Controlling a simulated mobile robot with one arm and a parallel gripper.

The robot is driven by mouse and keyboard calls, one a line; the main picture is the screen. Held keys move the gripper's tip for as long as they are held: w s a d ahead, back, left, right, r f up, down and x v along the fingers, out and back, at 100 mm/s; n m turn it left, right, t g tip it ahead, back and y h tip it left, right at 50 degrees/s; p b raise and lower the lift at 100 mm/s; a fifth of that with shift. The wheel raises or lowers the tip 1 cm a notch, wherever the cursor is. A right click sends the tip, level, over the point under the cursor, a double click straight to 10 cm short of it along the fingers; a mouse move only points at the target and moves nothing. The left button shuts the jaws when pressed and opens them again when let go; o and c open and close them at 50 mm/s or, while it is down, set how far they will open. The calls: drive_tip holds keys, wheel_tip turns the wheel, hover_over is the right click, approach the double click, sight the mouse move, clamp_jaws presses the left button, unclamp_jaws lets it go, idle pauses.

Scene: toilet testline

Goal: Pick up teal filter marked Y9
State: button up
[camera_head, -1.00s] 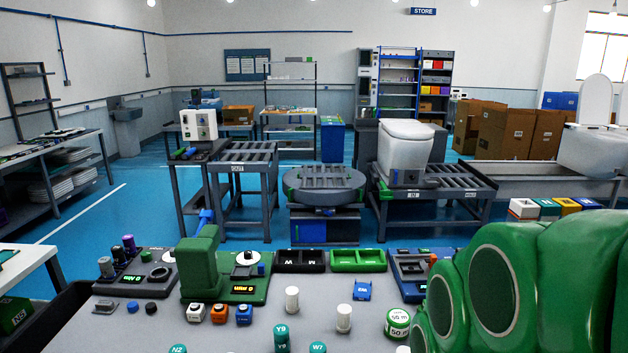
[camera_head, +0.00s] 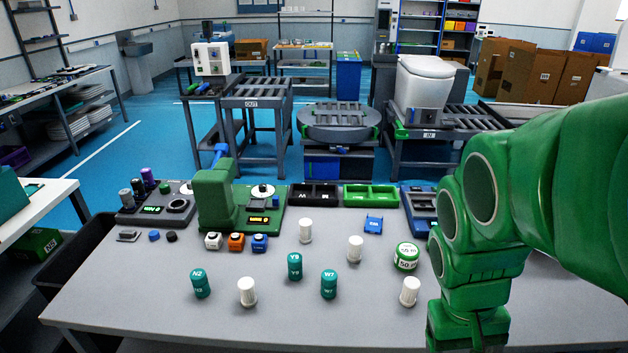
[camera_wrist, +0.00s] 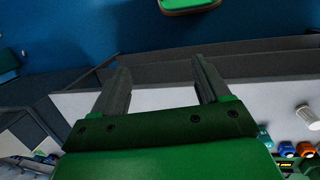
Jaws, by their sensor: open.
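The teal filter marked Y9 (camera_head: 294,267) stands upright on the grey worktable (camera_head: 150,300), near the middle of the head view. Two similar teal filters stand near it: N2 (camera_head: 200,284) to the left and W7 (camera_head: 328,284) to the right and nearer. My green arm is at the right of the head view, and its fingers are not visible there. In the wrist view my gripper (camera_wrist: 163,68) is open with nothing between its two grey fingers. The Y9 marking cannot be read in the wrist view.
Several white cylinders stand around the teal filters, including one (camera_head: 247,292) at the front. A green-and-white roll (camera_head: 406,257) stands at the right. Small white, orange and blue blocks (camera_head: 236,242) sit in front of a green device (camera_head: 214,195). A dark bin (camera_head: 75,255) is left of the table.

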drive_tip(key=w+d+n+t+h, duration=0.1)
drive_tip(key=w+d+n+h, duration=0.3)
drive_tip(key=w+d+h, duration=0.5)
drive_tip(key=w+a+n+t+h, duration=0.3)
drive_tip(key=w+n+t, duration=0.5)
drive_tip(key=w, duration=1.1)
drive_tip(key=n+t+y, duration=0.7)
drive_tip(key=n+y, duration=0.3)
drive_tip(key=n, duration=0.8)
hover_over(294, 266)
drive_tip(key=s+d, duration=0.1)
drive_tip(key=d, duration=0.6)
wheel_tip(294, 266, down, 14)
drive_tip(key=s+a+f+n+y, duration=0.1)
drive_tip(key=a+f, duration=0.1)
drive_tip(key=a+f+n+y, duration=0.1)
drive_tip(key=a+f+n, duration=0.1)
drive_tip(key=a+f, duration=0.1)
drive_tip(key=s+a+f+n, duration=0.1)
drive_tip(key=a+f+n, duration=0.1)
drive_tip(key=shift+s+a+f+g+y, duration=0.2)
drive_tip(key=shift+s+a+g+y, duration=0.1)
drive_tip(key=shift+a+y, duration=0.1)
drive_tip(key=shift+x, duration=1.15)
drive_tip(key=shift+d+r+x, duration=0.1)
drive_tip(key=shift+x, duration=0.75)
drive_tip(key=shift+d+r+x, duration=0.1)
drive_tip(key=shift+x, duration=1.9)
